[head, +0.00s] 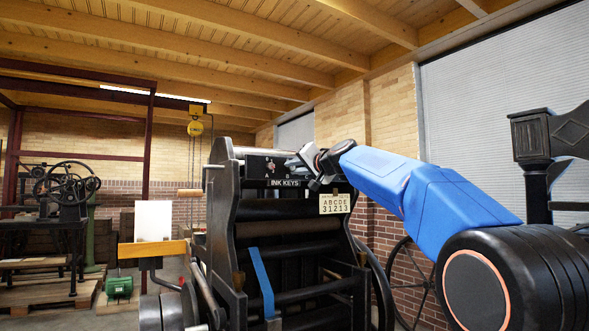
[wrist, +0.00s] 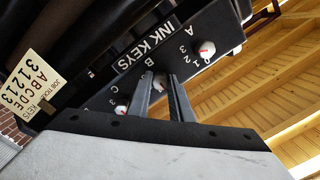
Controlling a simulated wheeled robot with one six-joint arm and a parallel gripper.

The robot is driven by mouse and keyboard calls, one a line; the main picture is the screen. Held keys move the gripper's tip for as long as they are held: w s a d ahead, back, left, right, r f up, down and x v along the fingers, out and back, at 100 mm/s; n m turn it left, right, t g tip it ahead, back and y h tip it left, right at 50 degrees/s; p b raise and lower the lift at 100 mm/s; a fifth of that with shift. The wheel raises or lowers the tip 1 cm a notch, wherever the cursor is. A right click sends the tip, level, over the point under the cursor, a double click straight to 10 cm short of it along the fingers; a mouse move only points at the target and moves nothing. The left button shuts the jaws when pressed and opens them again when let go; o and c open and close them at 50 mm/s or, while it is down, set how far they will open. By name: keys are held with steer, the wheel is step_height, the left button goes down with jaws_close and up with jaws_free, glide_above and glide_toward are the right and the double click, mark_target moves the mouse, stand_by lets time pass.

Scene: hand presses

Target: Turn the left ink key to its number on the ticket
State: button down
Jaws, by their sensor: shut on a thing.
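The black ink-key panel (head: 272,166) tops the press and is lettered INK KEYS. It fills the upper middle of the wrist view (wrist: 112,72). Key A (wrist: 206,48), a pale round knob with a red mark, is clear of the fingers. My gripper (wrist: 161,82) has its fingertips shut on key B (wrist: 158,81), the knob beside A; its pointer is largely hidden. The ticket (head: 334,203) reads ABCDE over 31213. In the head view, my gripper (head: 308,165) meets the panel from the right and covers part of it.
The press's dark side frames (head: 222,200) flank the panel. A blue strip (head: 262,283) hangs on its front. A yellow beam (head: 152,248) and a white sheet (head: 152,225) stand left. A large spoked wheel (head: 411,280) is behind my arm.

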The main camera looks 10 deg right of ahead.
steer(key=shift+m, duration=0.3)
steer(key=m, duration=0.3)
steer(key=shift+m, duration=2.1)
steer(key=shift+f, duration=0.1)
steer(key=c, duration=1.6)
jaws_free()
steer(key=shift+s, duration=0.1)
steer(key=v, duration=1.7)
steer(key=shift+s+f, duration=0.15)
steer(key=shift+f, duration=0.1)
